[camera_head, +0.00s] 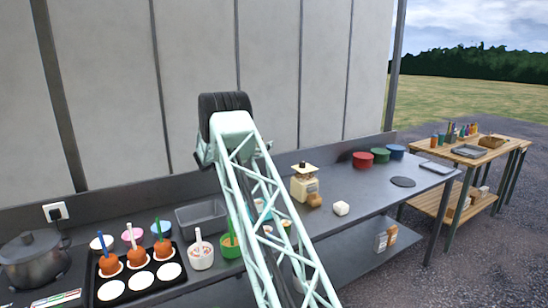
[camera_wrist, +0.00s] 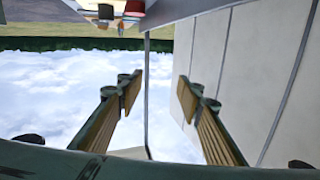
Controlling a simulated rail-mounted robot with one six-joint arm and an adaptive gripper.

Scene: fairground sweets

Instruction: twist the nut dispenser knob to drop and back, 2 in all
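The likely nut dispenser (camera_head: 304,187) is a cream box with a dark top. It stands upright on the grey counter, just right of my arm in the head view. A small brown item (camera_head: 315,200) is at its front right. I cannot make out the knob's angle. My gripper (camera_wrist: 160,88) shows in the wrist view with its two fingers wide apart and nothing between them. In the head view I cannot see the gripper, only my pale green arm. The wrist view looks upside down, and I cannot identify the dispenser in it.
A black tray (camera_head: 150,285) with caramel apples, a pot (camera_head: 32,258), cups and a grey bin (camera_head: 203,216) stand left. The wall (camera_head: 190,80) stands close behind the counter.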

